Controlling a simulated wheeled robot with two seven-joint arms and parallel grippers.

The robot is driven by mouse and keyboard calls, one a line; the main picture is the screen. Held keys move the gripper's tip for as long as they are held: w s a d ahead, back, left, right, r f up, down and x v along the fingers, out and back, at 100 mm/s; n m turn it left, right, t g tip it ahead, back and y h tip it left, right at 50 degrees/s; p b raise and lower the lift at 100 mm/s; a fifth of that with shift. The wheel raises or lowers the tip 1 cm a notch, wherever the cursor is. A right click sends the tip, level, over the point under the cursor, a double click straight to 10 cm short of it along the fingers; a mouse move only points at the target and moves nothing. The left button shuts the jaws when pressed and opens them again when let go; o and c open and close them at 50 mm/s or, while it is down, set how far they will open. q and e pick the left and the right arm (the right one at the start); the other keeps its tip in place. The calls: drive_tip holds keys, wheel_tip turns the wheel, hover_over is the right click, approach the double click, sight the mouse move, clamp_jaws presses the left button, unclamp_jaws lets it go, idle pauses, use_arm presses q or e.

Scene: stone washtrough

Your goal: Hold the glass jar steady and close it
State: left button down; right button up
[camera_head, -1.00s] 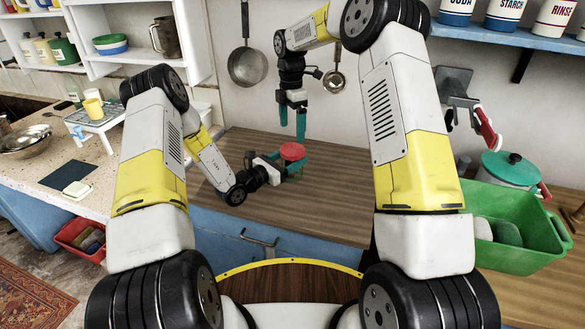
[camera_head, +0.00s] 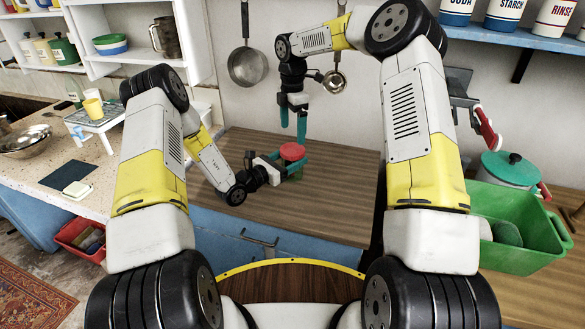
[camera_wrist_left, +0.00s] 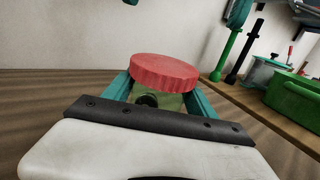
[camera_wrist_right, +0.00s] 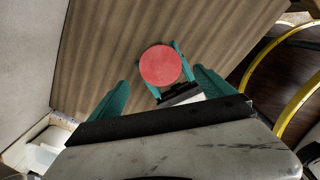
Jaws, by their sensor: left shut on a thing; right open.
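The glass jar (camera_head: 294,173) is greenish and see-through and stands upright on the wooden worktop. A red ribbed lid (camera_head: 292,151) rests on its mouth; I cannot tell whether it is screwed down. My left gripper (camera_head: 287,166) is shut around the jar's body, below the lid. The left wrist view shows the lid (camera_wrist_left: 165,72) and part of the jar (camera_wrist_left: 168,101) between the fingers. My right gripper (camera_head: 293,128) is open and empty, pointing down above the lid. In the right wrist view the lid (camera_wrist_right: 160,66) appears between its spread fingers, apart from them.
The wooden worktop (camera_head: 335,190) around the jar is bare. A pan (camera_head: 247,67) and a ladle (camera_head: 334,82) hang on the wall behind. A green tub (camera_head: 525,235) and a white pot with a teal lid (camera_head: 511,167) stand at the right.

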sight(292, 149)
wheel_tip(292, 149, down, 6)
drive_tip(key=shift+f, duration=0.15)
idle(0.3)
